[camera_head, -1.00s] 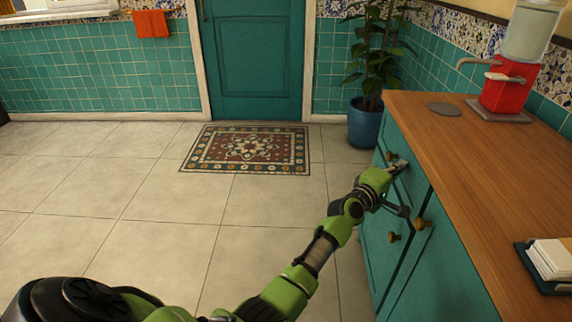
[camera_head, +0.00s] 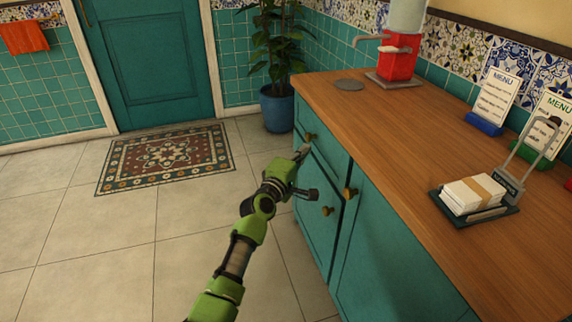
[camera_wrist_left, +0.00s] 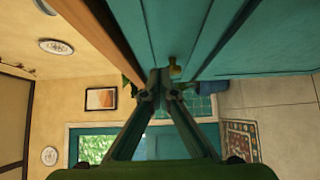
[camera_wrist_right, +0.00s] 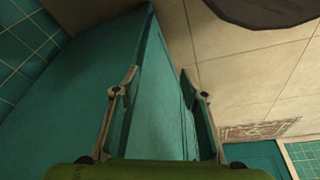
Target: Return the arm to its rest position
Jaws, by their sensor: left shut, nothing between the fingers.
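My left arm comes in from the lower left in the head view. Its gripper (camera_head: 303,152) is shut and empty, close beside the teal cabinet's drawer front, just below a brass knob (camera_head: 312,136). Whether it touches the cabinet is unclear. In the left wrist view the two fingertips (camera_wrist_left: 160,76) meet, with a knob (camera_wrist_left: 175,68) just beyond them. My right gripper is out of the head view. In the right wrist view its fingers (camera_wrist_right: 158,78) are apart, with a teal cabinet surface (camera_wrist_right: 150,110) behind them and nothing visibly held.
The cabinet's wooden top (camera_head: 400,130) carries a red dispenser (camera_head: 397,65), a grey disc (camera_head: 349,85), menu stands (camera_head: 494,98) and a tray (camera_head: 490,217) with white paper. A blue plant pot (camera_head: 277,107) stands behind. Tiled floor left of the cabinet is free around a patterned rug (camera_head: 167,157).

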